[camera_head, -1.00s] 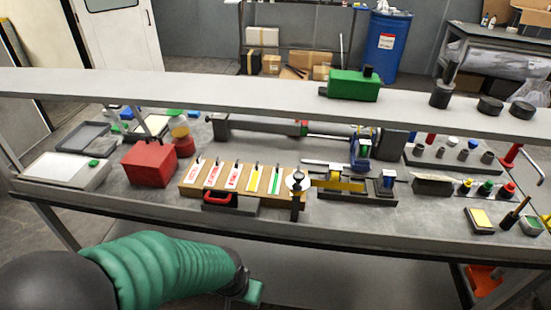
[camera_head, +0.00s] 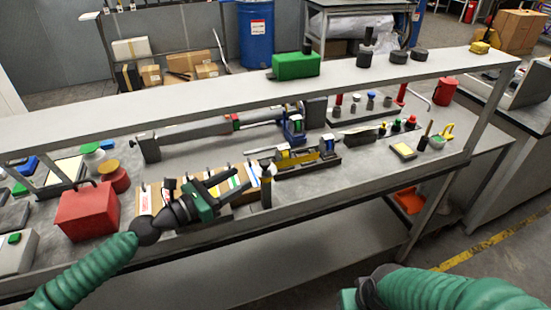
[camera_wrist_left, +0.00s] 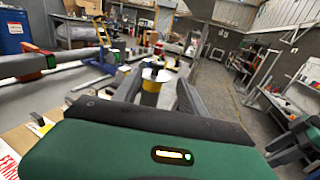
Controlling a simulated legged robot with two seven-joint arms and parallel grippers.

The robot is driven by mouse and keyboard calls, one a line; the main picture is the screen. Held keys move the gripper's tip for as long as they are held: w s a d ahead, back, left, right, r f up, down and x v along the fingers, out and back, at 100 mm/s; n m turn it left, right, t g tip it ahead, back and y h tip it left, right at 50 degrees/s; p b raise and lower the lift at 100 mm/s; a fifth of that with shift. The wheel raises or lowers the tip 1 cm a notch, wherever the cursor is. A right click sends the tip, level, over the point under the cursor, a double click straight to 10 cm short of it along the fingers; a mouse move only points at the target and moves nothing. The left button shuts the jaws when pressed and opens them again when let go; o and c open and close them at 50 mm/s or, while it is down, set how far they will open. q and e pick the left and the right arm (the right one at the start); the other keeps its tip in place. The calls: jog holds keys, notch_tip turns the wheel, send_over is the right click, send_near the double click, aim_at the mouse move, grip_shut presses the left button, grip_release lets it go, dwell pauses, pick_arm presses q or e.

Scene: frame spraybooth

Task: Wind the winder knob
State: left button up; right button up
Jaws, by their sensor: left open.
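A small post with a dark and yellow body (camera_head: 266,188) stands at the front edge of the bench, beside the striped board. In the left wrist view a pale disc (camera_wrist_left: 157,75) sits at its top; I take this as the winder, but its knob is too small to make out. My left gripper (camera_head: 236,182) is open and empty over the board, its fingers pointing at the post from the left. In the left wrist view the post stands between and beyond the two fingers, apart from them. My right gripper (camera_head: 349,298) is low in front of the bench, its fingers hidden.
A red box (camera_head: 88,212) stands left of my left gripper. A fixture with blue and yellow parts (camera_head: 305,157) lies just right of the post. A long shelf (camera_head: 180,97) runs above the bench, carrying a green block (camera_head: 296,66). Small tools crowd the right side.

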aim_at(262, 161)
pick_arm(q)
jog(key=x, duration=0.4)
jog(key=shift+d+r, duration=0.1)
jog(key=shift+d, duration=0.1)
jog(key=w+d, duration=0.2)
jog(key=w, duration=0.1)
jog(key=w+d+p, duration=0.1)
jog(key=w, duration=0.1)
jog(key=shift+w+d, duration=0.2)
jog(key=shift+d, duration=0.15)
jog(key=d, duration=0.2)
jog(key=w+d, duration=0.1)
jog(key=d, duration=0.1)
jog(key=shift+w, duration=0.2)
jog(key=shift+a, duration=0.8)
jog(key=c, duration=0.6)
jog(key=shift+s, duration=0.1)
jog(key=shift+c, duration=1.3)
grip_shut()
jog(key=shift+d, duration=0.25)
pick_arm(e)
jog(key=shift+s+a+r, duration=0.1)
jog(key=shift+a+r, duration=0.1)
jog(key=shift+r, duration=0.25)
jog(key=shift+s+a+r, duration=0.1)
jog(key=shift+a+r, duration=0.1)
jog(key=shift+r, duration=0.2)
